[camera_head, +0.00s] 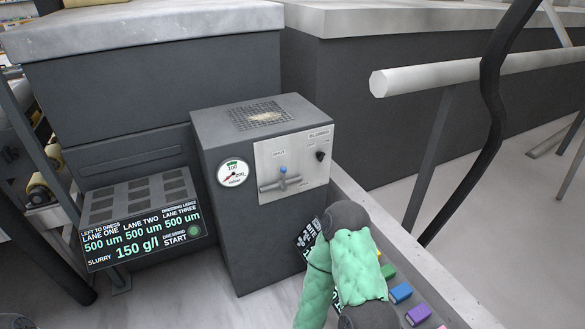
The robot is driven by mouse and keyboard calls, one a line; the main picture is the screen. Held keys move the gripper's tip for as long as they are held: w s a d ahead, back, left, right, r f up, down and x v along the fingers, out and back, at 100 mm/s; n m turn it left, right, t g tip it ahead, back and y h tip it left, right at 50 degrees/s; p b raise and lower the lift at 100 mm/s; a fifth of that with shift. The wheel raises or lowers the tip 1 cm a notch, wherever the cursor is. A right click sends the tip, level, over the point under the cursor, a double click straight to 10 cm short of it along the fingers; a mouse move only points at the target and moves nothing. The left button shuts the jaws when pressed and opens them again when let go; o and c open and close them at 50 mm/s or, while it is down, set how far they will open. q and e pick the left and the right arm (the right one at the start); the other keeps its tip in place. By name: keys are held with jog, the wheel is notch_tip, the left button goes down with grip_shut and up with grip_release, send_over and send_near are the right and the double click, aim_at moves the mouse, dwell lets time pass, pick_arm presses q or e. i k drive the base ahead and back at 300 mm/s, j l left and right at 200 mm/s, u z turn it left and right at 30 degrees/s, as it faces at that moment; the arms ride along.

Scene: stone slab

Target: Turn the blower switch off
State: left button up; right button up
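The blower switch (320,156) is a small black knob or toggle under a label that appears to read BLOWER. It sits at the upper right of a pale metal panel (300,150) on the front of a dark grey cabinet (245,240). Its exact setting is too small to tell. To its left on the same panel is a grey valve handle with a blue tip (283,170). Neither gripper shows. A green padded arm section with dark grey joints, apparently mine, stands below and right of the panel, apart from the switch in the picture.
A round gauge (234,173) is left of the panel. A display board (143,232) with green figures stands further left. Coloured blocks (401,293) lie along a ledge at lower right. A pale rail (460,75) and a dark hose (490,90) cross the right side.

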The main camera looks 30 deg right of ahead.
aim_at(320, 155)
jog(key=z, duration=0.9)
